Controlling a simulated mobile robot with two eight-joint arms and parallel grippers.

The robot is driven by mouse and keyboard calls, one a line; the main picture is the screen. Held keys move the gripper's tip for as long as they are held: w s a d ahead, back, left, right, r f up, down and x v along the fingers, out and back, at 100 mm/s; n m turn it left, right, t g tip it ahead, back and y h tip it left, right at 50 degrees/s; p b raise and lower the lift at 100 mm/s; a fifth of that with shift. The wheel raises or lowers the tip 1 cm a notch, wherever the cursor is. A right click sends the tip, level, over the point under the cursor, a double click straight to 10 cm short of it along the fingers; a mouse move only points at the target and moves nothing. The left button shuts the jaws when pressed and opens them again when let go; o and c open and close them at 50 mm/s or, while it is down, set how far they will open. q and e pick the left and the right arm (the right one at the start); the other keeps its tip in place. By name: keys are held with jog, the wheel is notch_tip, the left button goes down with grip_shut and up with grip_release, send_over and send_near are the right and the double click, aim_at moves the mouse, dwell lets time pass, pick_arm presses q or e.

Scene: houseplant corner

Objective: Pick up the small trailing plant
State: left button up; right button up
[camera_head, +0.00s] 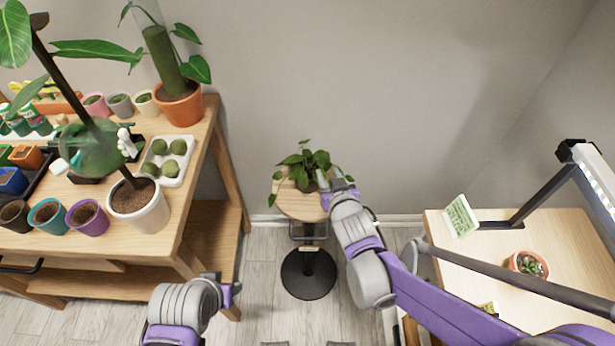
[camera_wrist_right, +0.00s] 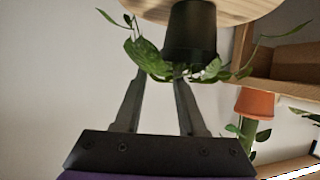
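The small trailing plant (camera_head: 305,160) has green leaves and stands on a small round wooden stand (camera_head: 300,205) by the wall. In the right wrist view, which shows the scene upside down, its dark pot (camera_wrist_right: 190,35) stands on the wooden top, with leaves (camera_wrist_right: 150,58) hanging around it. My right gripper (camera_head: 331,178) is at the plant's right side. In the wrist view its two fingers (camera_wrist_right: 160,78) are apart with nothing held between them; leaves overlap the tips. My left gripper (camera_head: 232,291) is low, left of the stand, its fingers too small to read.
A wooden bench (camera_head: 180,215) with pots, a white egg-like tray (camera_head: 172,178) and a tall plant in a terracotta pot (camera_head: 178,105) is on the left. A desk (camera_head: 575,235) with a lamp and a small succulent (camera_head: 528,265) is on the right. Floor around the stand is clear.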

aim_at(323, 166)
jog(key=x, duration=0.5)
jog(key=shift+f+b, duration=0.2)
jog(key=shift+b, duration=0.2)
jog(key=shift+s, duration=0.1)
grip_shut()
dwell(0.9)
